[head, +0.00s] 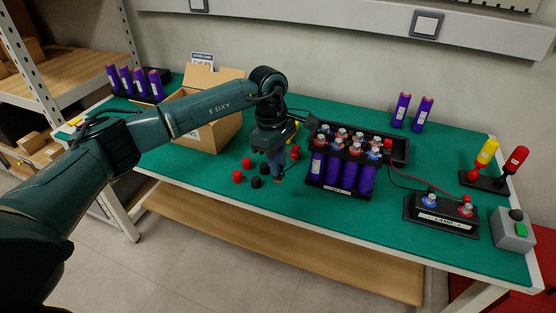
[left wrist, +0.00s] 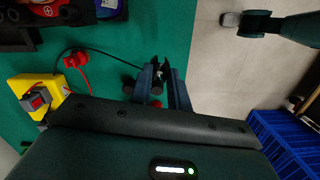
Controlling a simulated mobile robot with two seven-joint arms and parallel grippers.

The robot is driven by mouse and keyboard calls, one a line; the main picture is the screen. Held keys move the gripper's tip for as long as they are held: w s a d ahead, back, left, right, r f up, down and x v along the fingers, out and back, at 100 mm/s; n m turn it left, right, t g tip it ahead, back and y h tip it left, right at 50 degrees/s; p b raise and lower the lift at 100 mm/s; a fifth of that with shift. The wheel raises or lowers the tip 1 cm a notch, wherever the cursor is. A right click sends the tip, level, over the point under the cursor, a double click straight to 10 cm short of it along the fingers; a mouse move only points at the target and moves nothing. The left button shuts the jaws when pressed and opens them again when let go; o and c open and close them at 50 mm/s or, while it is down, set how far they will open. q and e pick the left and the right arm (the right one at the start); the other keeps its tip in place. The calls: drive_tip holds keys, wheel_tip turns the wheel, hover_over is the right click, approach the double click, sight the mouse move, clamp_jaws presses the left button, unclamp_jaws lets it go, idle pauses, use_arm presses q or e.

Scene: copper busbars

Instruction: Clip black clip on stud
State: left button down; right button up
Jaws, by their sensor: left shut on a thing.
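My left gripper (head: 277,178) hangs over the front part of the green mat, left of the battery pack. In the left wrist view, its fingers (left wrist: 160,68) are closed around a small dark piece, apparently the black clip (left wrist: 159,74), mostly hidden between them. A thin black lead (left wrist: 100,47) arcs toward it. A red clip (left wrist: 75,60) lies on the mat near a yellow tester box (left wrist: 32,88). The battery pack (head: 345,172) holds purple cells with red and blue tops. The lamp block (head: 440,217) has a blue stud (head: 430,199) and a red stud (head: 466,208).
Loose red caps (head: 237,176) and black caps (head: 257,182) lie left of the gripper. A cardboard box (head: 213,132) stands behind the arm. The mat in front of the lamp block is narrow.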

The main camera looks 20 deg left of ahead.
use_arm(q)
drive_tip(key=s+d+r+m+p, duration=0.2)
drive_tip(key=s+d+r+m, duration=0.2)
drive_tip(key=s+r+m, duration=0.55)
drive_tip(key=w+d+r+n+p, duration=0.1)
drive_tip(key=w+d+n, duration=0.4)
drive_tip(key=n, duration=0.1)
drive_tip(key=w+d+r+n+p, duration=0.1)
drive_tip(key=w+d+n+p, duration=0.1)
drive_tip(key=w+d+n, duration=0.3)
drive_tip(key=w+d+r+n+t+p, duration=0.1)
drive_tip(key=w+d+n+p, duration=0.1)
drive_tip(key=w+d+n, duration=0.4)
drive_tip(key=shift+w+d+n, duration=0.2)
drive_tip(key=shift+w+n, duration=0.05)
drive_tip(key=shift+n, duration=0.1)
drive_tip(key=shift+f, duration=0.15)
use_arm(e)
drive_tip(key=shift+w+a+r+n+g, duration=0.1)
drive_tip(key=shift+a+r+n+g, duration=0.2)
drive_tip(key=shift+r+n+g, duration=0.4)
drive_tip(key=shift+f, duration=0.3)
